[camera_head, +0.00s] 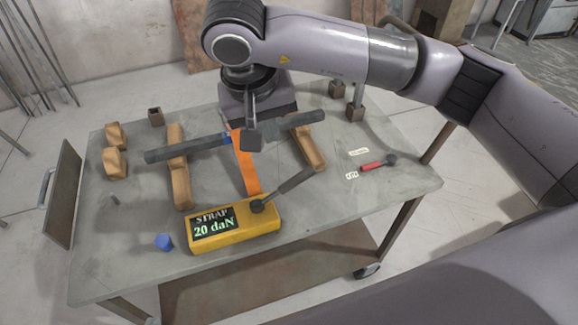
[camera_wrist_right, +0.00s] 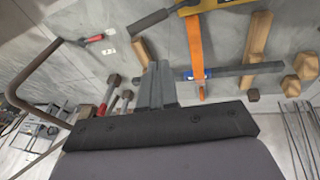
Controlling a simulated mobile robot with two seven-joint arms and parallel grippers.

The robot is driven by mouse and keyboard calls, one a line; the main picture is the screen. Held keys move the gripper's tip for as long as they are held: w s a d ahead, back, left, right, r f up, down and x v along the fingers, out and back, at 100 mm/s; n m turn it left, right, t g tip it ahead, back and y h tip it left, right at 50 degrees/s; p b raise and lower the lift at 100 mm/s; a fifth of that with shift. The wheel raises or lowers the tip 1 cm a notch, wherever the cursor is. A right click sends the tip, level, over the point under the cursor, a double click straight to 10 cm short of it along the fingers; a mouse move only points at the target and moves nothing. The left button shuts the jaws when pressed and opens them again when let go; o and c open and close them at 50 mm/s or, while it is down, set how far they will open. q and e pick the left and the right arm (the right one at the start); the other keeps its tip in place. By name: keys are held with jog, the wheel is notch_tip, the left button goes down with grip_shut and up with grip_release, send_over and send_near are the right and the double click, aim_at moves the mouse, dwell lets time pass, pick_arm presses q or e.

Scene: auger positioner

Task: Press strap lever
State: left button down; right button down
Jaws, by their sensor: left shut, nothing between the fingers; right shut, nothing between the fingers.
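The strap lever (camera_head: 290,184) is a dark handle on the yellow strap box (camera_head: 265,218), slanting up and to the right from its pivot. The box display reads "STRAP 20 daN". An orange strap (camera_head: 247,172) runs from the box to the dark auger bar (camera_head: 195,148). My right gripper (camera_head: 252,138) is shut and empty, above the bar and strap, beyond the lever and apart from it. In the right wrist view its closed fingers (camera_wrist_right: 156,82) point towards the lever (camera_wrist_right: 149,21). The strap (camera_wrist_right: 194,48) also shows there. My left gripper is out of view.
Wooden supports (camera_head: 179,170) (camera_head: 307,145) stand under the bar. A blue cap (camera_head: 163,241) sits left of the box, a red-handled tool (camera_head: 374,165) lies at the right, and wooden blocks (camera_head: 115,162) stand at the left. The table front right is clear.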

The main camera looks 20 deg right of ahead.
jog(key=p, duration=0.2)
send_over(290, 181)
jog(key=a, duration=0.2)
jog(key=f, duration=1)
jog(key=shift+w, duration=0.35)
jog(key=shift+s+d+f, duration=0.2)
jog(key=shift+d+f, duration=0.25)
jog(key=shift+f, duration=0.3)
jog(key=shift+s+d+f, duration=0.15)
jog(key=shift+d+f, duration=0.3)
jog(key=shift+f, duration=0.3)
jog(key=shift+f, duration=0.1)
